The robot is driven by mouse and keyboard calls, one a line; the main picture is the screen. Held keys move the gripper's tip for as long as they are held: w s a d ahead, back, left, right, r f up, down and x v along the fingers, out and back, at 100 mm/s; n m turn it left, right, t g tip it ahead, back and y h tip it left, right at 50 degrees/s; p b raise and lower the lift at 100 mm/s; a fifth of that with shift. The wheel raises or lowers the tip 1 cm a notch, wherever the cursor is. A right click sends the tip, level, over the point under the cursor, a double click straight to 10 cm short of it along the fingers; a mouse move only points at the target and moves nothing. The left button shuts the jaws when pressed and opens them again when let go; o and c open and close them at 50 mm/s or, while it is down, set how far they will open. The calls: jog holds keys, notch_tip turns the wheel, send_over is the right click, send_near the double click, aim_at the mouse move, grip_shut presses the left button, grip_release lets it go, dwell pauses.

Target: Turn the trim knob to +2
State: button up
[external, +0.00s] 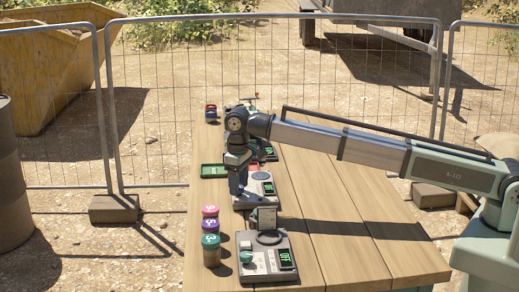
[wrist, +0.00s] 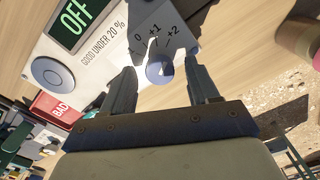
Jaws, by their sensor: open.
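The trim knob (wrist: 160,70) is a round blue-grey knob on a pale meter panel (wrist: 115,45), beside a printed scale reading 0, +1 and +2. Its pointer is too unclear to read. My gripper (wrist: 161,62) is open, with one finger on each side of the knob. I cannot tell whether either finger touches it. In the external view my gripper (external: 238,184) reaches down over the left side of the middle meter (external: 268,187), and the knob is hidden there. The meter's display (wrist: 78,18) reads OFF, above the print "GOOD UNDER 20 %".
A second round knob or button (wrist: 52,75) is on the same panel, near a red BAD tray (wrist: 55,107). A green tray (external: 212,171) lies left of the meter. Several lidded jars (external: 210,240) and another device (external: 264,258) stand nearer. Bare planks (external: 350,235) lie to the right.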

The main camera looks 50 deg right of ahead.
notch_tip(320, 180, up, 14)
dwell(0.7)
jog(key=shift+f, duration=0.1)
